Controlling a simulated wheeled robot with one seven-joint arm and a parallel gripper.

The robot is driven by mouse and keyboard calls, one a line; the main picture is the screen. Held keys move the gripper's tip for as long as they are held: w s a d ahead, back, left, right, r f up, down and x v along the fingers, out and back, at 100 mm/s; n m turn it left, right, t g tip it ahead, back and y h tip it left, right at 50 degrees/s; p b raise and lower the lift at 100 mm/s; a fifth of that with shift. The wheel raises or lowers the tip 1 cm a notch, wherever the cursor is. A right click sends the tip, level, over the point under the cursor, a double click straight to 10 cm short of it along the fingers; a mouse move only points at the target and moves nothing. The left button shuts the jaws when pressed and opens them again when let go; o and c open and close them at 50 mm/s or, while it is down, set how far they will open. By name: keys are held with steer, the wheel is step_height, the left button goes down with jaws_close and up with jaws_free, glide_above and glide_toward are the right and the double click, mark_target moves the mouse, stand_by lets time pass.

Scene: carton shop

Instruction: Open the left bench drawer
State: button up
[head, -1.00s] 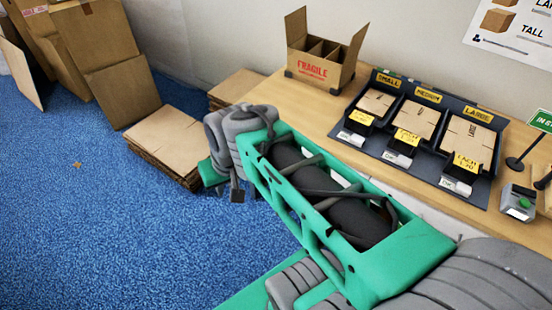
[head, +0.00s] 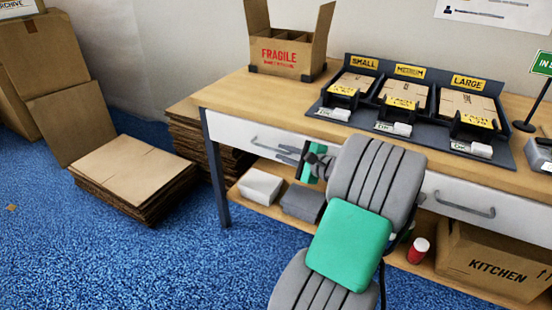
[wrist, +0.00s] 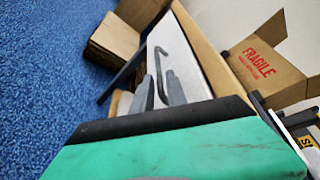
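The left bench drawer (head: 235,130) has a white front with a grey bar handle (head: 262,147). Its front looks flush with the bench. My gripper (head: 286,154) is in front of the drawer, at the right part of the handle. In the wrist view, the drawer front (wrist: 185,65) and handle (wrist: 161,62) lie beyond my gripper (wrist: 162,88). Its two grey fingers are apart, with the near end of the handle showing between or just beyond them. I cannot tell whether they touch it. My green gripper body hides the lower part of the wrist view.
A right drawer (head: 480,215) has its own handle. The lower shelf holds a white box (head: 261,187), a grey box (head: 303,203), a red can (head: 418,250) and a kitchen carton (head: 490,262). Flat cardboard (head: 130,175) is stacked on the floor at left. Blue floor in front is clear.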

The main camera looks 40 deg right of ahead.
mark_target(276, 150)
steer(key=b+x, duration=0.1)
steer(key=x, duration=0.2)
steer(key=shift+w+a+f, duration=0.1)
steer(key=shift+f, duration=0.1)
steer(key=shift+w, duration=0.5)
jaws_close()
stand_by(0.8)
